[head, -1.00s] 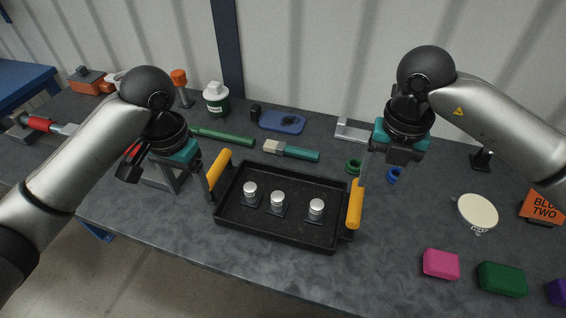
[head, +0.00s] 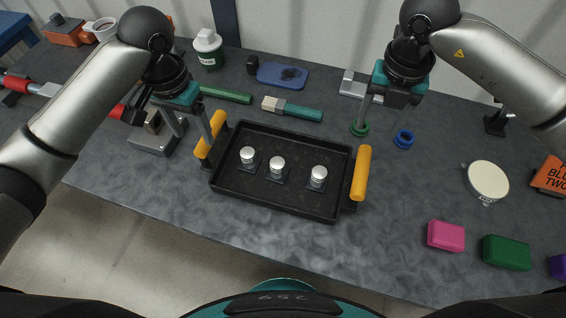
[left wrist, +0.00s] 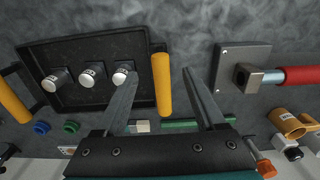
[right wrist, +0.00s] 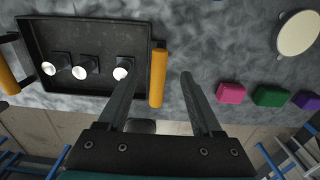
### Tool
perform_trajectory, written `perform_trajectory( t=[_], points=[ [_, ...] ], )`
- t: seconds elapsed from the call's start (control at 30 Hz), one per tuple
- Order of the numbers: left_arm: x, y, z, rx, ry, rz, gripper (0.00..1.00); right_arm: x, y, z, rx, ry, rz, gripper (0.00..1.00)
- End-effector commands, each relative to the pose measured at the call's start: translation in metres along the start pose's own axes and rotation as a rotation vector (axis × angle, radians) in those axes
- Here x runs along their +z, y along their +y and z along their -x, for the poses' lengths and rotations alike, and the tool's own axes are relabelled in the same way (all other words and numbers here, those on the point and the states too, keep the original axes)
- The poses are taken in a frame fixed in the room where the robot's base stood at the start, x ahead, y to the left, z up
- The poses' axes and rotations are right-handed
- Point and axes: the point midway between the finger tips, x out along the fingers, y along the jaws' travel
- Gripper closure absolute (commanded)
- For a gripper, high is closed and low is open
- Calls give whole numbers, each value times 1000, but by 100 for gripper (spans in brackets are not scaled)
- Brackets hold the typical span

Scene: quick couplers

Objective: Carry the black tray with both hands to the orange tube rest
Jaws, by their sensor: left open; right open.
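The black tray (head: 285,207) lies flat on the table with a yellow-orange handle at each end. Three silver-topped pieces, such as the middle one (head: 277,165), stand in it on dark squares. My left gripper (head: 196,140) is open above the left handle (head: 211,133); in the left wrist view that handle (left wrist: 161,85) shows between the fingers. My right gripper (head: 382,128) is open above the right handle (head: 361,173); in the right wrist view that handle (right wrist: 158,80) shows between the fingers. I cannot tell for sure which orange thing is the tube rest.
A blue tray (head: 282,76), green tube (head: 225,95) and teal-handled brush (head: 292,109) lie behind the tray. Pink (head: 446,236) and green (head: 507,252) boxes sit front right. The table in front is clear.

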Motion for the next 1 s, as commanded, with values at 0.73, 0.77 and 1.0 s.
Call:
perform_trajectory(
  t=[0.73, 0.77, 1.0],
  points=[
    [0, 0, -124, 0, 0, 0, 28, 0, 0, -124, -1, 2, 0, 34],
    [0, 0, -125, -1, 1, 0, 28, 0, 0, -125, 0, 1, 1, 34],
    [0, 0, -128, -1, 1, 0, 28, 0, 0, -128, 1, 0, 2, 34]
  ],
)
